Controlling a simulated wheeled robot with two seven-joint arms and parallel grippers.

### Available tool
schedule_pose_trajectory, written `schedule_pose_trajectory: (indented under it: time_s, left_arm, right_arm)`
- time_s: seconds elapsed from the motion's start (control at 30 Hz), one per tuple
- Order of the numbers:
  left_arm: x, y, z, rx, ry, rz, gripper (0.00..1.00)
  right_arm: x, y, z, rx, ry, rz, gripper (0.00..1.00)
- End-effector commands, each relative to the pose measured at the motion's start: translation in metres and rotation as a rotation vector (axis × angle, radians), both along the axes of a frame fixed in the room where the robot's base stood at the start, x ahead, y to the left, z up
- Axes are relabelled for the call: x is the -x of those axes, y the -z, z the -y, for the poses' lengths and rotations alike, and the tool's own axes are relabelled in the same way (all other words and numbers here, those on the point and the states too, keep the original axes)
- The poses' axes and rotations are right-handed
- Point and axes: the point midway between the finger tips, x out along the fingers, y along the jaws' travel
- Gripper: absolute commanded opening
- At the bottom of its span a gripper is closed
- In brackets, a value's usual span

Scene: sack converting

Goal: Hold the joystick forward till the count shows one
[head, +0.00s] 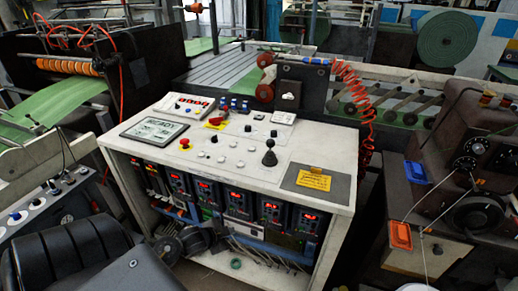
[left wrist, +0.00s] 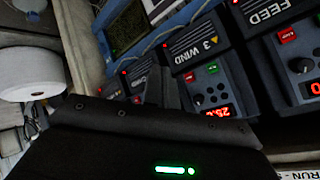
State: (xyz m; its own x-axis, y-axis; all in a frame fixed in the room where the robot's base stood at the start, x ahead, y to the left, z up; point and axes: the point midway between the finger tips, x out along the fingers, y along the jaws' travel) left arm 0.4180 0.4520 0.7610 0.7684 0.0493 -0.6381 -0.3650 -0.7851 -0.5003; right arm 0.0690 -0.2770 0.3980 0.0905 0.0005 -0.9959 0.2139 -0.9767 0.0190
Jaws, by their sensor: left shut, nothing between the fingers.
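The joystick (head: 269,157), a black ball-topped stick on a round dark base, stands on the right part of the white console top (head: 235,158). It looks about upright. A white box with small dark and red windows (head: 190,105) sits at the console's back left, and a pale screen (head: 155,130) is in front of it. No count is readable on either. My left gripper (left wrist: 160,88) is shut and empty in the left wrist view, in front of the drive modules under the console. I cannot make it out clearly in the head view. My right gripper is not in view.
A red mushroom button (head: 185,142), a red switch and several small knobs stand left of the joystick. A dark plate with a yellow label (head: 314,180) lies to its right. Drive modules with red readouts (head: 237,202) fill the console front.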

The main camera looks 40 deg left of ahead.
Motion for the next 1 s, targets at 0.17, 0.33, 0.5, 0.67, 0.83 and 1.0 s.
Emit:
schedule_pose_trajectory:
  time_s: [0.17, 0.33, 0.5, 0.67, 0.83, 1.0]
  left_arm:
    - [-0.017, -0.095, -0.001, -0.158, 0.111, 0.131, 0.0]
    - [-0.017, -0.162, 0.008, -0.294, 0.194, 0.221, 0.0]
    - [-0.039, -0.219, -0.022, -0.436, 0.355, 0.36, 0.0]
    - [-0.046, -0.27, -0.036, -0.547, 0.496, 0.464, 0.0]
    - [-0.046, -0.305, -0.041, -0.622, 0.6, 0.533, 0.0]
    - [-0.045, -0.311, -0.041, -0.634, 0.622, 0.546, 0.0]
  right_arm:
    - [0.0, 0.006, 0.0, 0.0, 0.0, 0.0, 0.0]
    - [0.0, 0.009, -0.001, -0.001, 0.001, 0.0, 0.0]
    - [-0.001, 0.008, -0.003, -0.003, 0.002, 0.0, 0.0]
    - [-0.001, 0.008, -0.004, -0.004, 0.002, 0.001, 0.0]
    - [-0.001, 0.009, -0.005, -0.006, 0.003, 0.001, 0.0]
    - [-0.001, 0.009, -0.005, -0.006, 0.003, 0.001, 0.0]
